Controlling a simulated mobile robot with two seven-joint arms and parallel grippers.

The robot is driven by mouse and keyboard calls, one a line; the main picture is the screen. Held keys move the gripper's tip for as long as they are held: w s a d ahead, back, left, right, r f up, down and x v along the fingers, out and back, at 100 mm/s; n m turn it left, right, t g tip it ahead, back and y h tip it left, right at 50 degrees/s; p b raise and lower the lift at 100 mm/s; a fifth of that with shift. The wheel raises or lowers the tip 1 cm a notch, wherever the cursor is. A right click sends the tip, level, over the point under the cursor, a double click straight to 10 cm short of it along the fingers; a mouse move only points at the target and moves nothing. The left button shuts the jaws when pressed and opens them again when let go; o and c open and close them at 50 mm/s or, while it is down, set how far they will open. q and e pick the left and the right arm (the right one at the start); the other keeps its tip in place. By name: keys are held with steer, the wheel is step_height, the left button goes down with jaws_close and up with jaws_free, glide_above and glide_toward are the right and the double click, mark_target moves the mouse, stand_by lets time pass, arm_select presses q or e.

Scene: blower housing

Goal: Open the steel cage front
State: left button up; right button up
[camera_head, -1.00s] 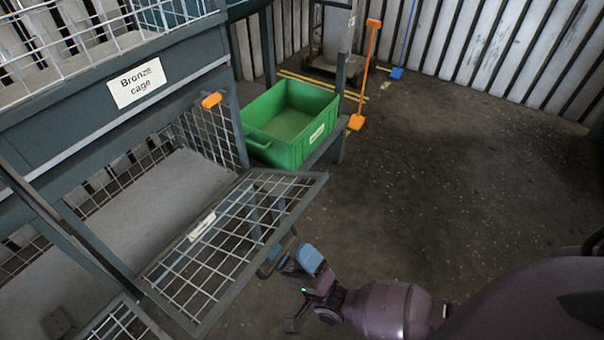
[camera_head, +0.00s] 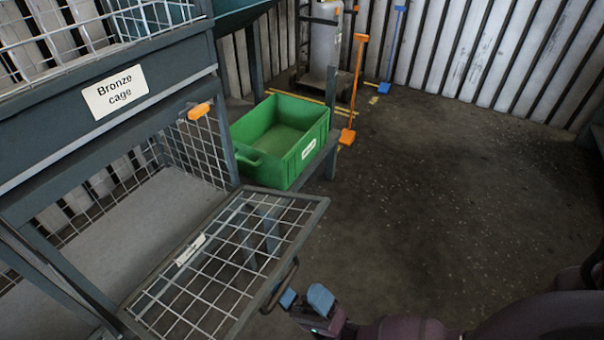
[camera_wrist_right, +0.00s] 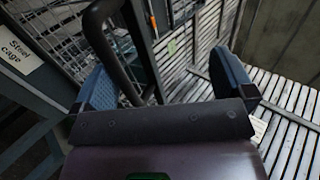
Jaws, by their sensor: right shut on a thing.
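The steel cage front (camera_head: 205,258) is a grey-framed wire mesh flap with a small white label. It is swung down and outward from the lower cage opening, and the cage interior shows behind it. Its dark handle (camera_head: 283,285) is on the outer edge. My right gripper (camera_head: 305,298) is at this handle, its blue fingers around it. In the right wrist view, the dark bar of the handle (camera_wrist_right: 109,48) passes between the fingers, close to the left one. A "Steel cage" label (camera_wrist_right: 17,52) shows there at the left. My left gripper is not in view.
An orange latch (camera_head: 199,111) is on the cage post. A green bin (camera_head: 281,140) stands on a low stand beside the cage. The "Bronze cage" label (camera_head: 115,93) is on the beam above. An orange tool (camera_head: 354,88) stands behind. Floor at right (camera_head: 430,200) is clear.

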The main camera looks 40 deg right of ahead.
steer(key=shift+s+d+f, duration=0.25)
steer(key=shift+s+f, duration=0.3)
steer(key=shift+s, duration=0.35)
steer(key=shift+s+d, duration=0.1)
steer(key=c, duration=0.4)
steer(key=shift+s+d+r, duration=0.2)
steer(key=shift+r, duration=0.05)
steer(key=c, duration=0.4)
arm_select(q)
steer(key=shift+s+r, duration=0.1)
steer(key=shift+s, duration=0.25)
arm_select(e)
steer(key=shift+w+a, duration=0.2)
steer(key=shift+w, duration=0.15)
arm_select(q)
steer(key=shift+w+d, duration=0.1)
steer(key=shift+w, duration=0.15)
arm_select(e)
steer(key=shift+r, duration=0.1)
steer(key=shift+w, duration=0.1)
